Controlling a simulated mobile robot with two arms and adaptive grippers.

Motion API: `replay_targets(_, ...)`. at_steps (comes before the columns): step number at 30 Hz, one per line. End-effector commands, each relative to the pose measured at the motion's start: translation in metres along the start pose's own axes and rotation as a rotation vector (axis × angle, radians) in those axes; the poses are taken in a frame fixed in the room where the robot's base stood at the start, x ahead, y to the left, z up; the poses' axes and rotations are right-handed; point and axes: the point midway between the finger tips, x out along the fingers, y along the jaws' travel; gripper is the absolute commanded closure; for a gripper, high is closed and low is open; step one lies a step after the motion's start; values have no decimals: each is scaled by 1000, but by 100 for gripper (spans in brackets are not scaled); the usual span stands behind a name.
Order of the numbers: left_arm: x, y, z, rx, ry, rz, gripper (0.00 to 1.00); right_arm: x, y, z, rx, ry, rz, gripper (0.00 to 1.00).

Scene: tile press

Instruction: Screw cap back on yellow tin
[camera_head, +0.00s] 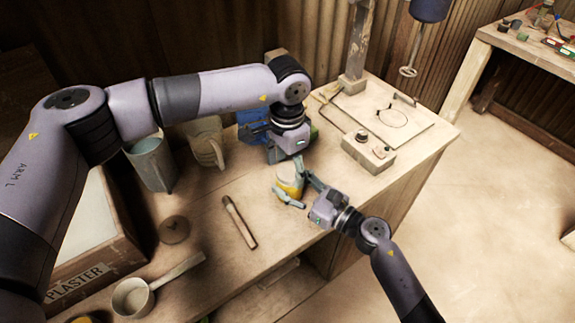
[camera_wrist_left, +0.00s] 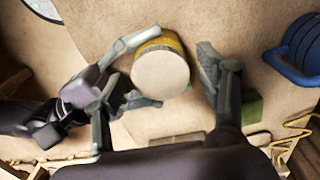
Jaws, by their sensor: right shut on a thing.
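The yellow tin (camera_head: 290,187) stands near the front edge of the bench, with a pale round cap-like top (camera_wrist_left: 160,74). The yellow side of the tin (camera_wrist_left: 162,42) shows behind that top in the left wrist view. I cannot tell whether the cap is seated or turned tight. My right gripper (camera_head: 297,184) is shut on the tin, one finger on each side. My left gripper (camera_head: 284,158) is just above and behind the tin in the head view. In the left wrist view its fingers (camera_wrist_left: 162,80) are spread on either side of the pale top, apart from it.
A grey pitcher (camera_head: 151,163), a beige jug (camera_head: 205,148) and a blue object (camera_head: 250,121) stand behind. A brush-like tool (camera_head: 240,222), a round disc (camera_head: 173,230) and a ladle (camera_head: 133,298) lie left. A small box (camera_head: 368,152) and a board (camera_head: 395,120) lie right.

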Motion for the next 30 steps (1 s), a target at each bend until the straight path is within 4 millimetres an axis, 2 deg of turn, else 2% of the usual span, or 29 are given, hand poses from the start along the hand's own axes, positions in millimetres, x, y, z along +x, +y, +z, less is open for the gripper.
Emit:
replay_targets(10, -1, 0, 0, 0, -1, 1, 30, 0, 0, -1, 1, 1, 1, 100)
replay_targets(14, -12, 0, 0, -1, 2, 0, 30, 0, 0, -1, 2, 1, 1, 100)
replay_targets(21, -42, 0, 0, -1, 0, 0, 30, 0, 0, -1, 2, 1, 1, 100)
replay_targets(29, -45, 1, 0, 0, -1, 2, 30, 0, 0, -1, 2, 1, 1, 100)
replay_targets(30, -45, 1, 0, -1, -1, 2, 33, 0, 0, -1, 1, 1, 1, 100)
